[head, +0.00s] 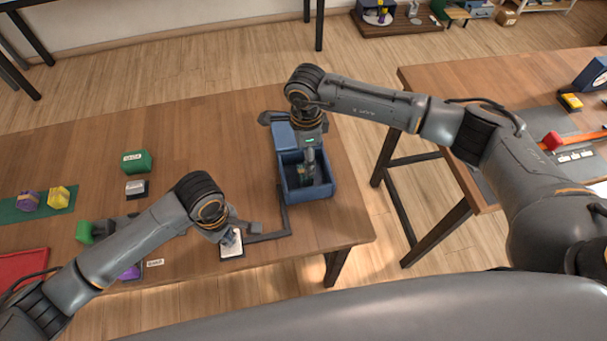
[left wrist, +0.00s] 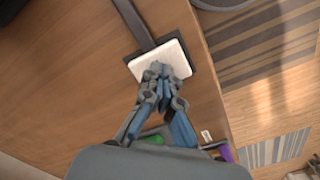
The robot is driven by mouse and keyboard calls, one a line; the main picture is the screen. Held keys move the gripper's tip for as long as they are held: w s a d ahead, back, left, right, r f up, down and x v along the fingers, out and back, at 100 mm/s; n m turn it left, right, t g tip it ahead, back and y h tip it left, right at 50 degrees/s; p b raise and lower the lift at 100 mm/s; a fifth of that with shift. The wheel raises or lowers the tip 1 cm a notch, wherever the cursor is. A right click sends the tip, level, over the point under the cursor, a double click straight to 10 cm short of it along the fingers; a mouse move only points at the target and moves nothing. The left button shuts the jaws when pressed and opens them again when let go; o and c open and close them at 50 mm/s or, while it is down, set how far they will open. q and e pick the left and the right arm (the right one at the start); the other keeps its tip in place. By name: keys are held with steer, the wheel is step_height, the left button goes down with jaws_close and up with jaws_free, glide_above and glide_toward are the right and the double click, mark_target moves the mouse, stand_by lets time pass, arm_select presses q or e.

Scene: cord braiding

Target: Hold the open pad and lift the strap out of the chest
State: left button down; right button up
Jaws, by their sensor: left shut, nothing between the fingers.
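The open pad (head: 232,251) is a white square on a dark base near the front edge of the table. It also shows in the left wrist view (left wrist: 178,52). My left gripper (head: 231,238) is shut, with its fingertips on or just above the pad and nothing between them. The blue chest (head: 312,194) stands at the table's right end, its lid (head: 284,136) raised at the back. My right gripper (head: 308,168) points down into the chest. Its fingertips are too small and dark to read, and I cannot make out the strap.
A dark bar (head: 286,216) links the pad to the chest side. A green box (head: 136,161), a small dark-and-white block (head: 137,188), a green mat (head: 58,203) with yellow and purple pieces and a red tray (head: 22,267) lie to the left. A second table (head: 480,75) stands right, across a floor gap.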

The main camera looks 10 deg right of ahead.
arm_select(q)
steer(key=shift+s, duration=0.1)
arm_select(e)
steer(key=shift+f, duration=0.1)
steer(key=shift+f, duration=3.8)
steer(key=shift+c, duration=0.4)
steer(key=c, duration=0.8)
steer(key=shift+r, duration=4.75)
